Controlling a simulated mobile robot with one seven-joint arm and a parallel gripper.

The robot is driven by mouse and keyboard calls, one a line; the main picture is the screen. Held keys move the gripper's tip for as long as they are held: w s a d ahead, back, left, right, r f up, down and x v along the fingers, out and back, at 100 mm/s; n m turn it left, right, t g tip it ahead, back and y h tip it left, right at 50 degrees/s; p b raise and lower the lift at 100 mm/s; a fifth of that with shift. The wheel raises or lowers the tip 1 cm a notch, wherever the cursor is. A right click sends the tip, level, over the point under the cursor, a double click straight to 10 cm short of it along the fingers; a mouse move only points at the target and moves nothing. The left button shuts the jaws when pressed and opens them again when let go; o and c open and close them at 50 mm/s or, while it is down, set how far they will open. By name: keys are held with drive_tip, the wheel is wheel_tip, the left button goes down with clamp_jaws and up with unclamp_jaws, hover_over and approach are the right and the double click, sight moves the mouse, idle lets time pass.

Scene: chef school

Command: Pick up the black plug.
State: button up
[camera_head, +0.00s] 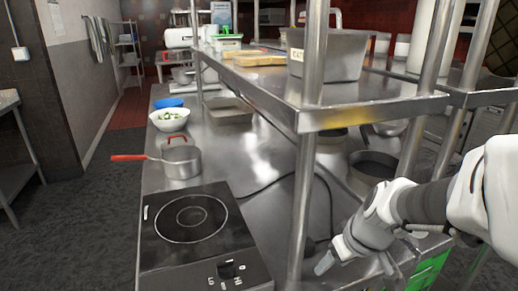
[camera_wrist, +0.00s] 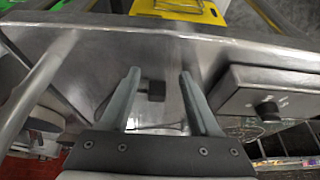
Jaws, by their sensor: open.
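A small dark block that looks like the black plug (camera_wrist: 152,90) lies on the steel counter in the wrist view, between my fingers as seen from there. My gripper (camera_wrist: 159,75) is open, with one finger on each side of it in the picture. I cannot tell how far above the counter the fingertips are. In the head view my gripper (camera_head: 345,260) is at the lower right, beyond the shelf post. The plug cannot be made out clearly there. A dark cable (camera_head: 265,188) runs across the counter behind the cooktop.
The black cooktop (camera_head: 190,222) stands left of my gripper; its front also shows in the wrist view (camera_wrist: 240,90). A steel shelf post (camera_head: 302,200) rises close beside my gripper, under an overhead shelf (camera_head: 345,108). A red-handled pot (camera_head: 181,162) and a bowl (camera_head: 169,121) stand farther back.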

sight(309, 245)
drive_tip(key=w+a, duration=0.1)
drive_tip(key=w, duration=0.4)
drive_tip(key=w+a, duration=0.1)
drive_tip(key=w, duration=0.1)
drive_tip(key=shift+w+a+f, duration=0.1)
drive_tip(key=shift+w+a, duration=0.2)
drive_tip(key=shift+w, duration=0.05)
drive_tip(key=x, duration=0.5)
drive_tip(key=shift+b, duration=0.3)
clamp_jaws()
